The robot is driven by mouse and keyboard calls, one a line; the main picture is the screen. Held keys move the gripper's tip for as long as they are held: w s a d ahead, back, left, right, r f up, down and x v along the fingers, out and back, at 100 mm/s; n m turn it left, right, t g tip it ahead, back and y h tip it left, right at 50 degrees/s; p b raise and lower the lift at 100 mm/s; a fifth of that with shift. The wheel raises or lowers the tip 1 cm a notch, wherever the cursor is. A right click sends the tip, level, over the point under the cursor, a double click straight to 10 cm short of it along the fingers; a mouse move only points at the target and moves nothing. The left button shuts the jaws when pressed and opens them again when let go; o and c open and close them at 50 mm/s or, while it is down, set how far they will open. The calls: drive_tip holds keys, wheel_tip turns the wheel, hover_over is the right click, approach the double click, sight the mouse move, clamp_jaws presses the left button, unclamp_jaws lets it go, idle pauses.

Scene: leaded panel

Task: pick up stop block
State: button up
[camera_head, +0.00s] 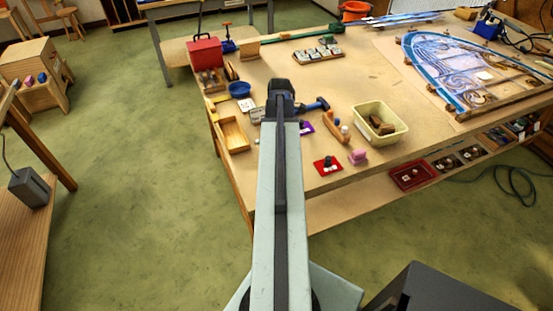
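My arm reaches forward over the workbench (385,85), and my dark gripper (281,88) is above its left part. The gripper is seen from behind, so its fingers and anything between them are hidden. I cannot tell for sure which thing is the stop block. A small wooden block (249,48) stands near the far left corner, beyond my gripper. A longer wooden piece (335,126) lies right of my arm, nearer than the gripper. The arm and gripper hide part of the bench top.
A cream tub (380,124) stands further right, and a leaded panel (470,68) lies at the back right. A red toolbox (205,53) and an open wooden box (233,135) are on the left. The bench middle is fairly clear.

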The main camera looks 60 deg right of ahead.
wheel_tip(320, 180, down, 2)
drive_tip(key=shift+f+b, duration=0.1)
drive_tip(key=shift+b, duration=0.3)
drive_tip(key=shift+r, duration=0.2)
clamp_jaws()
drive_tip(key=shift+r, duration=0.1)
